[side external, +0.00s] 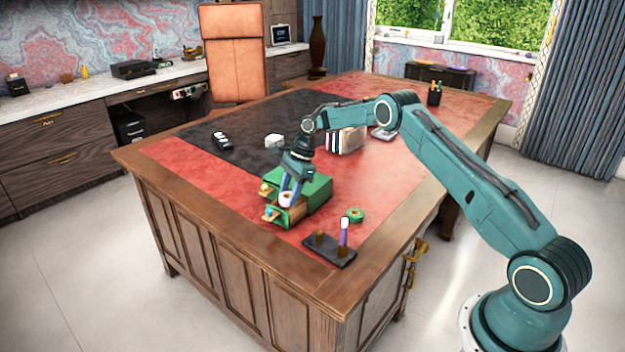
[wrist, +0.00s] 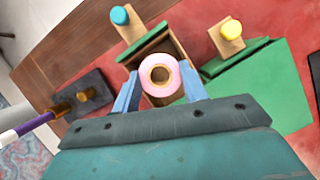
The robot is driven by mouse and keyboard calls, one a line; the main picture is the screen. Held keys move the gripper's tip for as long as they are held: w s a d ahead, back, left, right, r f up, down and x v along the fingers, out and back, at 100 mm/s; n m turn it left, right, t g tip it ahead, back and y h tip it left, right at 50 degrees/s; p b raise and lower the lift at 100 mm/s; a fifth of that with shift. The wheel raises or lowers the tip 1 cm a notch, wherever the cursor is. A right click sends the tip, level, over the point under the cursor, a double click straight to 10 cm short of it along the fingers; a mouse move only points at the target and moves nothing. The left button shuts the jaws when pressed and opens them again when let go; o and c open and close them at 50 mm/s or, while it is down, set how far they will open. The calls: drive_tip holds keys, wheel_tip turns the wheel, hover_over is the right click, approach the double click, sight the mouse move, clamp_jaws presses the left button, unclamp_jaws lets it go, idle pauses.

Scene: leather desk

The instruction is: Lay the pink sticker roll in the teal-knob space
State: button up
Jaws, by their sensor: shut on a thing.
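The pink sticker roll (wrist: 147,76) is a pale pink ring with a tan core. My gripper (wrist: 161,86) is shut on it, with one blue finger on each side. In the side view the roll (side external: 286,199) is at the front of the green drawer box (side external: 318,188). In the wrist view the teal knob (wrist: 120,15) is on the front of a pulled-out wooden drawer (wrist: 172,46). The roll overlaps this open drawer in the picture and hides part of its inside. I cannot tell how far above its floor the roll is.
A yellow knob (wrist: 231,29) marks the neighbouring drawer. A dark stand (side external: 330,250) with a purple-and-white marker (side external: 344,232) and a green roll (side external: 356,215) are close by on the right. Black items and a white block (side external: 274,141) lie farther back.

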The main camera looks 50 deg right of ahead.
idle(0.4)
drive_tip(key=o, duration=1)
drive_tip(key=shift+o, duration=0.2)
drive_tip(key=w+v, duration=0.1)
drive_tip(key=v, duration=0.6)
drive_tip(key=shift+s+r, duration=0.2)
drive_tip(key=shift+s, duration=0.35)
drive_tip(key=shift+d, duration=0.15)
